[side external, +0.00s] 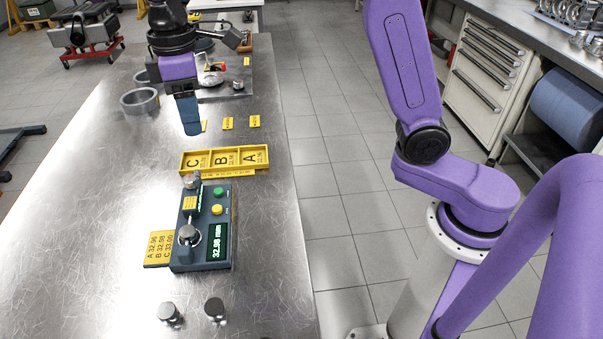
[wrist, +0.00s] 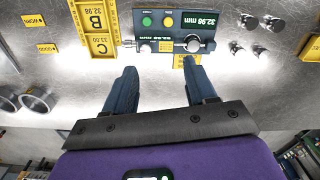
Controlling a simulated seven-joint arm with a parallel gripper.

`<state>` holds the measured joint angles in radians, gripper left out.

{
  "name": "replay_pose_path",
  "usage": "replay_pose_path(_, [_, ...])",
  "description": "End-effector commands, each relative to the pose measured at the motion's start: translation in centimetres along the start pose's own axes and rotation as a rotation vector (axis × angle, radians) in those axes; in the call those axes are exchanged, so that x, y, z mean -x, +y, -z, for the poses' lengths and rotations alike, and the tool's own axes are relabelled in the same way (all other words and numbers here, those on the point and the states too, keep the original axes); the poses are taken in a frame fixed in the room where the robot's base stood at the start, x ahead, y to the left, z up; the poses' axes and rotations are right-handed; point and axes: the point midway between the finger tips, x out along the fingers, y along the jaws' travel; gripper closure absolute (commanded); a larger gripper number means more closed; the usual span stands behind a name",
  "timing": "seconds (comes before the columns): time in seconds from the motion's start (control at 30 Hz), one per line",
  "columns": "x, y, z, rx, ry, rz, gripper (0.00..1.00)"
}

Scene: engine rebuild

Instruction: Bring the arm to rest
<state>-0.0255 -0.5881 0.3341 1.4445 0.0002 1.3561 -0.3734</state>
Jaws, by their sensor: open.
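My gripper (side external: 189,128) hangs over the metal bench (side external: 90,235), behind the yellow tray in the side view. In the wrist view my gripper (wrist: 160,72) has its two blue fingers well apart, with nothing between them. The yellow tray (side external: 224,158), marked C, B and A, lies on the bench ahead of the fingers. The dark measuring gauge (side external: 205,225) stands beyond it; its display (side external: 217,243) reads 32.98 mm. In the wrist view the gauge (wrist: 172,44) and tray (wrist: 97,22) lie past the fingertips.
Metal pins (side external: 214,308) stand on the bench's near end. A yellow label plate (side external: 159,248) is beside the gauge. Small yellow tags (side external: 228,123) and a metal ring (side external: 140,101) lie behind the tray. The bench's left part is bare. A drawer cabinet (side external: 485,75) stands across the aisle.

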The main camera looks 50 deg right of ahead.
Motion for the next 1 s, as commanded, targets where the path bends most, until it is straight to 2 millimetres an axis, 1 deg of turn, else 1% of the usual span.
replay_pose_path(0.03, [-0.1,-0.8,-1.2,0.006,0.001,0.000,0.44])
replay_pose_path(0.27, [-1.2,-4.3,-6.3,0.028,0.006,0.000,0.44])
replay_pose_path(0.47, [-2.4,-7.2,-11.6,0.048,0.011,0.000,0.44])
replay_pose_path(0.67, [-4.0,-9.9,-17.4,0.067,0.016,0.001,0.44])
replay_pose_path(0.8, [-5.4,-11.7,-21.8,0.082,0.019,0.003,0.44])
replay_pose_path(0.9, [-6.4,-12.7,-24.9,0.091,0.020,0.003,0.44])
replay_pose_path(1.0, [-7.3,-13.5,-27.4,0.100,0.023,0.004,0.44])
